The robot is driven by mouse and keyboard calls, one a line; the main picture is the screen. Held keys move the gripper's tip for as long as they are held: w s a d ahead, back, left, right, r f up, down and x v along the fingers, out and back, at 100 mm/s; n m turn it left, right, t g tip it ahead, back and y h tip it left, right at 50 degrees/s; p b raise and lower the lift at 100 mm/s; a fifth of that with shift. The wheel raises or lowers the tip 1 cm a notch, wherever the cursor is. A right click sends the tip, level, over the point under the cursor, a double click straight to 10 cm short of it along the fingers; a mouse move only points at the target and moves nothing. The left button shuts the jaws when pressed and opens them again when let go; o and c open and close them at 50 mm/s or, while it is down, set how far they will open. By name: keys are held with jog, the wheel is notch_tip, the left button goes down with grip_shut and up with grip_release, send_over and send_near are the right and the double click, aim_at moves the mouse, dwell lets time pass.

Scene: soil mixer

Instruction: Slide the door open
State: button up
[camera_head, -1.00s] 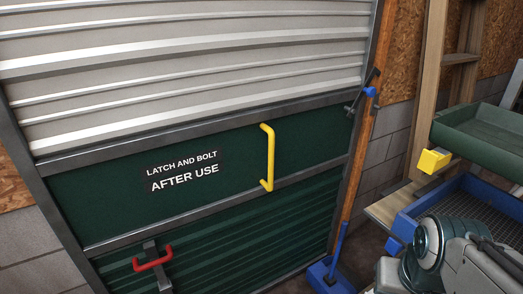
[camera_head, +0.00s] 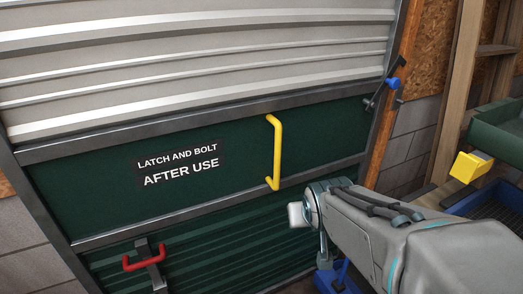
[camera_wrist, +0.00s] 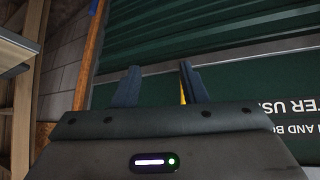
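The door (camera_head: 90,190) has a pale corrugated upper part and a dark green lower part in a grey frame. A yellow vertical handle (camera_head: 274,152) stands on its green panel, right of the white lettering. My arm reaches in from the lower right, its end just below and right of the handle in the head view. In the wrist view my gripper (camera_wrist: 159,84) is open, with two dark blue fingers apart and nothing held. A sliver of the yellow handle (camera_wrist: 183,92) shows beside the right finger, which partly hides it. I see no contact.
A red-handled latch (camera_head: 146,261) sits low on the door. A blue-tipped bolt (camera_head: 392,85) is at the door's right edge. A wooden frame (camera_head: 457,90), a green tray (camera_head: 497,138) and a yellow block (camera_head: 470,167) stand at the right. The door's left front is clear.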

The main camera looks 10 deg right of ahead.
jog(key=w+f+t+b, duration=0.3)
jog(key=w+t+b, duration=0.1)
jog(key=w, duration=0.4)
jog(key=n+t+y+p, duration=0.1)
jog(key=n+t+y, duration=0.15)
jog(key=t, duration=0.45)
send_near(279, 161)
jog(key=shift+m+y, duration=0.25)
jog(key=shift+y, duration=0.2)
jog(key=w, duration=0.7)
jog(key=w+a, duration=0.1)
jog(key=w, duration=0.3)
jog(key=shift+r, duration=0.1)
grip_shut()
